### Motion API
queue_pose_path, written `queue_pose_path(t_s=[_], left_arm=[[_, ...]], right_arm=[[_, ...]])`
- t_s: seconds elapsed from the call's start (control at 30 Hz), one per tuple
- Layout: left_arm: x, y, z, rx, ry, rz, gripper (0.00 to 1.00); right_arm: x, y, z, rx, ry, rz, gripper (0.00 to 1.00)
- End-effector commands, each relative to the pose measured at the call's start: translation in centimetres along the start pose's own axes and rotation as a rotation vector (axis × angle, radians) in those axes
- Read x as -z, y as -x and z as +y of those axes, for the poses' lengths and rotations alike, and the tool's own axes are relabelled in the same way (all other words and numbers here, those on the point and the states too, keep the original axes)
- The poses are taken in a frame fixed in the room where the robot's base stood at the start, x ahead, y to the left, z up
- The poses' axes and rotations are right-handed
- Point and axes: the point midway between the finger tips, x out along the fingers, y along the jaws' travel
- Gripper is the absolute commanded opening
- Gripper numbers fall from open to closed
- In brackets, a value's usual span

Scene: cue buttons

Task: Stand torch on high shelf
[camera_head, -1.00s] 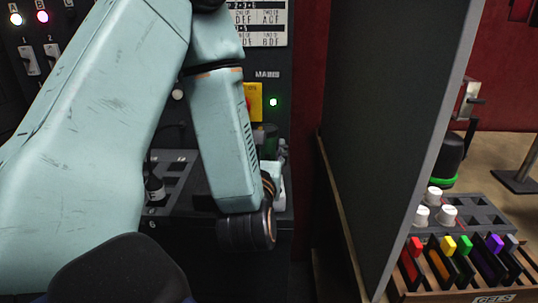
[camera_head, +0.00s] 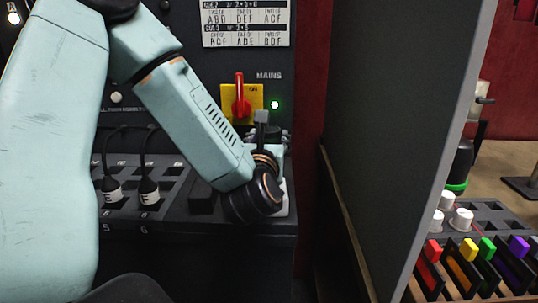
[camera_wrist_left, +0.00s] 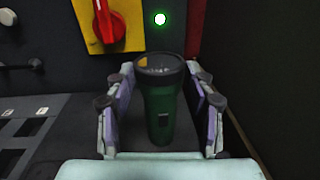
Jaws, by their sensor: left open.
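The torch (camera_wrist_left: 165,115) is dark green with a wide dark head. In the left wrist view it stands upright, head up, on the console ledge. My left gripper (camera_wrist_left: 160,90) is open, with one finger on each side of the torch; I cannot tell whether either touches it. In the head view the left gripper (camera_head: 268,138) is small and partly behind my wrist, at the right end of the console, and most of the torch is hidden. I cannot make out a high shelf in either view. My right gripper is not in view.
A red rotary switch (camera_head: 240,103) on a yellow plate sits just behind the gripper, beside a green lamp (camera_head: 275,104). A tall dark partition (camera_head: 390,130) closes the right side. Beyond it is a rack of coloured gels (camera_head: 470,265).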

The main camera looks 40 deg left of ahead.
Motion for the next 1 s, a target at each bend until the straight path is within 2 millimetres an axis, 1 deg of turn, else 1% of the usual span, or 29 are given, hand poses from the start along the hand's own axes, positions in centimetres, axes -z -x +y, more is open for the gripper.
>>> queue_pose_path(t_s=[0.2,0.33,0.47,0.7,1.0], left_arm=[[-0.1,-3.2,0.1,-0.003,0.001,-0.002,0.54],[0.0,-5.0,0.0,-0.001,0.0,-0.001,0.54],[0.0,-5.7,0.0,0.0,-0.001,0.0,0.54],[0.0,-5.8,0.0,0.001,-0.001,0.0,0.53],[0.1,-5.7,0.0,0.001,0.0,0.001,0.27]], right_arm=[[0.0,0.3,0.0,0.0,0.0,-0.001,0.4],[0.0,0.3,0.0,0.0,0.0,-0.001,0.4],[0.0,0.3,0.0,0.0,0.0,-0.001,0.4],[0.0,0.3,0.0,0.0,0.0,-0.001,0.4],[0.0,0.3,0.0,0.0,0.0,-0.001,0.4]])
